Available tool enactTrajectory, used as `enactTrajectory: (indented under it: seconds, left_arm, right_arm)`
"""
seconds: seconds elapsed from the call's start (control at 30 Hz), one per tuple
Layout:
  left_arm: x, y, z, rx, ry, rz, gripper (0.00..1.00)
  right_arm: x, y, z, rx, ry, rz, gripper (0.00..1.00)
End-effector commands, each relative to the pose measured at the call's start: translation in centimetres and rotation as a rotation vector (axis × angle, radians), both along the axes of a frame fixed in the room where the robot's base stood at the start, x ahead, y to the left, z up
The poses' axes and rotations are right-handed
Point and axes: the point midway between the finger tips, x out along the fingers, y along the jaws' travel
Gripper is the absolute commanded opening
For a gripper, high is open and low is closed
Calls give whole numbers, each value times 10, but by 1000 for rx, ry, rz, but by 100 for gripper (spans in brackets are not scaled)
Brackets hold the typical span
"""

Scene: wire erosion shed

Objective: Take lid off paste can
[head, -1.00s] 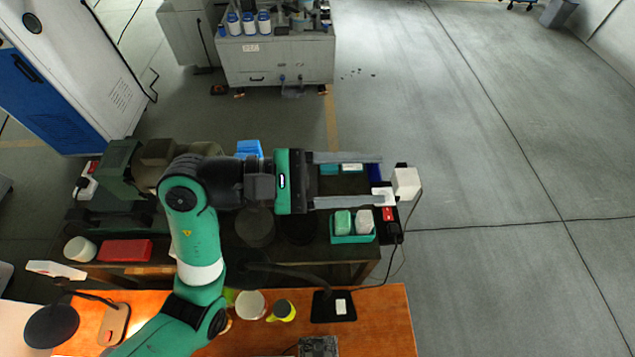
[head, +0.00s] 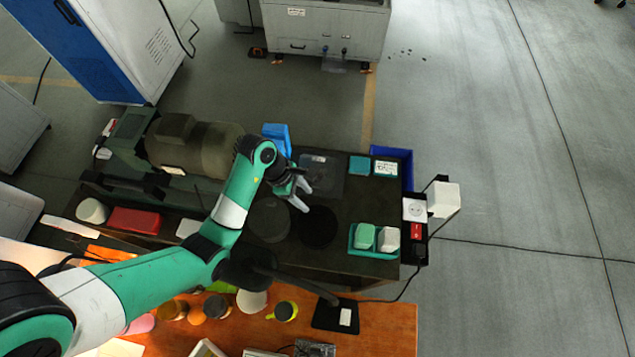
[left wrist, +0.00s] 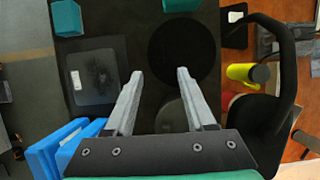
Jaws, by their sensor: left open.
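A yellow can with a dark round top (head: 285,311) stands on the orange bench; it also shows in the left wrist view (left wrist: 243,72). A pale-topped round can (head: 252,300) is to its left, partly behind the lamp. I cannot tell for certain which is the paste can. My left gripper (head: 306,197) is open and empty above the dark bench, farther back than these cans. In the left wrist view its two fingers (left wrist: 160,76) are spread over the dark surface beside a black disc. My right gripper is not visible.
Grey (head: 268,220) and black (head: 318,227) discs lie on the dark bench (head: 350,205). A teal tray (head: 374,252) holds two blocks. A blue object (head: 278,137) stands behind the gripper.

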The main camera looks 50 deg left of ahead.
Motion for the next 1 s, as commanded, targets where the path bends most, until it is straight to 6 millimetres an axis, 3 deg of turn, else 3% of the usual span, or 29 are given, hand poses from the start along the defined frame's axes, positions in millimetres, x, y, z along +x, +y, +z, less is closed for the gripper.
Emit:
enactTrajectory:
  seconds: [0.1, 0.37, 0.6, 0.87, 0.9, 1.0]
  left_arm:
    - [5, -6, -19, 0, 3, -1, 55]
    - [9, -11, -29, 0, 0, -1, 55]
    - [20, -26, -64, 0, 1, -1, 55]
    - [22, -28, -70, 1, -2, 0, 55]
    - [22, -28, -70, 1, -2, 0, 53]
    - [22, -28, -70, 1, -2, 0, 35]
  right_arm:
    - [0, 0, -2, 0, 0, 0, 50]
    - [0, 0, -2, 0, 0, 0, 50]
    - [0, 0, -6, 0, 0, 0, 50]
    - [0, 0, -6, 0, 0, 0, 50]
    - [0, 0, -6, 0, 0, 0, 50]
    - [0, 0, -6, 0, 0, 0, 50]
